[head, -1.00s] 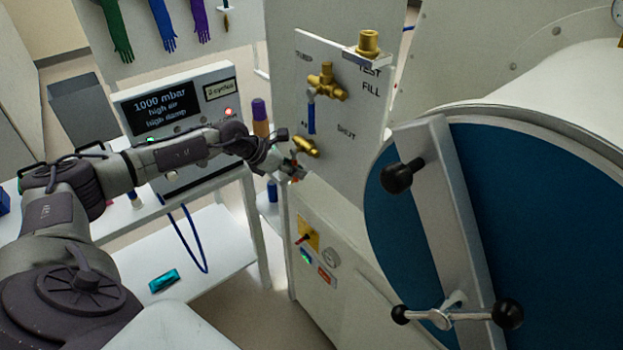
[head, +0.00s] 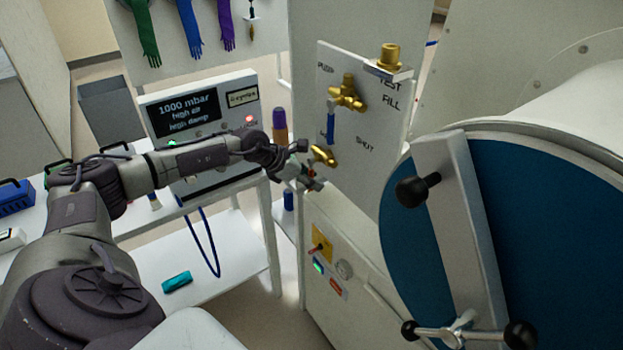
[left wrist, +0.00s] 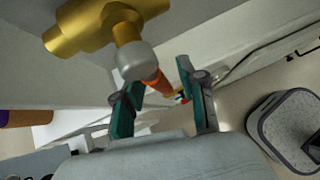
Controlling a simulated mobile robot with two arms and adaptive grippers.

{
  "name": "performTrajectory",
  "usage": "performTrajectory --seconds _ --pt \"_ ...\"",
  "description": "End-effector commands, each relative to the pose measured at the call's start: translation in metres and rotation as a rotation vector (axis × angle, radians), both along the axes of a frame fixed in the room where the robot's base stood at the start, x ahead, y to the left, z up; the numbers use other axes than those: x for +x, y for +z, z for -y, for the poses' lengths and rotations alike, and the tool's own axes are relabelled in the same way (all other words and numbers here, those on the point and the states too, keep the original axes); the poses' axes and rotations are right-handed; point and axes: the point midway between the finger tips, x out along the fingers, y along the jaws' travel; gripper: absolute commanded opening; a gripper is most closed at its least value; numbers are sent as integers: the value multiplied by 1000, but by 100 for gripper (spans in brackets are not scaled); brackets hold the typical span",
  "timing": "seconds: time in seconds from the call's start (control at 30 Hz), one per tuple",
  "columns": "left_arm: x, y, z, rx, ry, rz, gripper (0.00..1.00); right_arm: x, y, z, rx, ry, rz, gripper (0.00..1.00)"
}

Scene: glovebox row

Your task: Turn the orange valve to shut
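The orange valve has a brass body (head: 323,155) low on the white panel, near the word SHUT. In the left wrist view its brass body (left wrist: 85,25) fills the upper left, and its orange handle (left wrist: 156,81) points down and right from a grey hub. My left gripper (head: 312,178) is just below the brass body in the head view. In the left wrist view its two green-padded fingers stand apart, with the orange handle showing between them. Whether the pads touch the handle cannot be told. My right gripper is out of view.
A second brass valve with a blue handle (head: 331,128) sits above on the same panel (head: 375,165). A large blue round door (head: 540,220) with a metal bar and black knobs is to the right. A display box (head: 195,115) stands behind my left arm.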

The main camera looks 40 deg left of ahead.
Motion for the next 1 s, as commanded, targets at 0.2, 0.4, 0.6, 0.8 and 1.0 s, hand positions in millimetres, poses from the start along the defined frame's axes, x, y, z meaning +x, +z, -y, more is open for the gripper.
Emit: performTrajectory --seconds 0.2,0.4,0.6,0.8,1.0 --pt "-1 2 -1 0 1 0 40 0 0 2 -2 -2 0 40" --pt "-19 21 -12 4 2 0 40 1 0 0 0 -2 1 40" --pt "-46 51 -27 6 2 -3 40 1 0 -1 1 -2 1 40" --pt "-66 75 -37 2 1 -1 40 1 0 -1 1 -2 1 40" --pt "-74 84 -40 1 -1 -1 40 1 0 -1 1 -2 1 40"
